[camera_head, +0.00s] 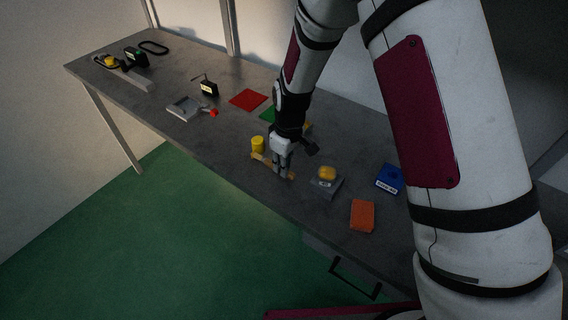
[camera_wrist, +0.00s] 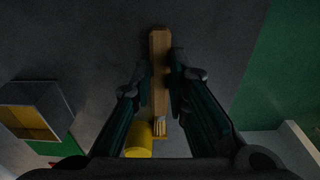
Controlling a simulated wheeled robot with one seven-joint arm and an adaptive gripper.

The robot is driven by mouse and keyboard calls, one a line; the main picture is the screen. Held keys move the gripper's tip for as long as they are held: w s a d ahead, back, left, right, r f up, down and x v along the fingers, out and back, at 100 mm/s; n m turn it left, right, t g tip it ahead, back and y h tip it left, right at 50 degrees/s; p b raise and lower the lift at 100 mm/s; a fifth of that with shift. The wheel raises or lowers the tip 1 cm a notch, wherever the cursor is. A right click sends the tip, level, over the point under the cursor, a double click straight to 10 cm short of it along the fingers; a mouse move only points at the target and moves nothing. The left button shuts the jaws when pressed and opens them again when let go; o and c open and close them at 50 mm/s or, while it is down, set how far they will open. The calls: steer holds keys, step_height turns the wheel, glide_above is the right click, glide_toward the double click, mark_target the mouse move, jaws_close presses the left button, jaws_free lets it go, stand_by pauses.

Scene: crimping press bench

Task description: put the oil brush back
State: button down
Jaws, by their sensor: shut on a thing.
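The oil brush is a light wooden stick (camera_wrist: 159,55) with pale bristles at its lower end in the wrist view. In the head view its wooden handle (camera_head: 260,158) shows beside and beneath my gripper (camera_head: 283,170), low over the bench. In the wrist view the two fingers of my gripper (camera_wrist: 160,76) are shut on the handle from both sides. A yellow cylinder (camera_head: 257,144) stands just left of the gripper; it also shows beside the bristle end in the wrist view (camera_wrist: 138,142). Whether the brush touches the bench or the cylinder I cannot tell.
A grey block with a yellow piece (camera_head: 327,173), a blue box (camera_head: 390,178) and an orange block (camera_head: 362,215) lie to the right. Red (camera_head: 248,99) and green mats and a red-knobbed fixture (camera_head: 184,107) lie farther left. An open-fronted box (camera_wrist: 38,108) shows in the wrist view.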

steer(key=shift+f, duration=0.1)
steer(key=c, duration=1.6)
jaws_free()
steer(key=shift+o, duration=0.2)
step_height(320, 180, up, 12)
steer(key=b, duration=0.1)
steer(key=shift+s+d+r+b, duration=0.25)
steer(key=shift+s+d+b, duration=0.1)
steer(key=shift+d, duration=0.1)
